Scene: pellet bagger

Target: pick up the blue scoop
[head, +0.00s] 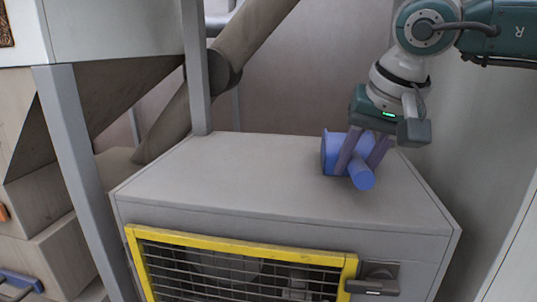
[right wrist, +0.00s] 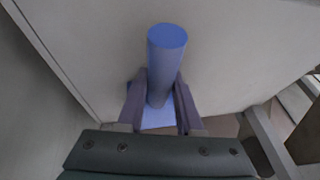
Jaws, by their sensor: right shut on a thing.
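The blue scoop (head: 331,151) is at the top of the grey cabinet (head: 240,165), towards its back right. Its thick round handle (head: 363,180) points towards the viewer in the head view. My right gripper (head: 358,168) comes down from above with its two fingers on either side of the scoop, shut on it. In the right wrist view the scoop's handle (right wrist: 166,65) stands out between the two fingers (right wrist: 160,108), and part of the scoop's body shows below. I cannot tell whether the scoop touches the cabinet top. My left gripper is not in view.
A yellow-framed mesh guard (head: 240,243) and a dark latch (head: 374,280) are on the cabinet's front. A grey post (head: 195,70) rises at its back left, near a slanted pipe (head: 245,45). The left part of the cabinet top is clear. A wall stands close on the right.

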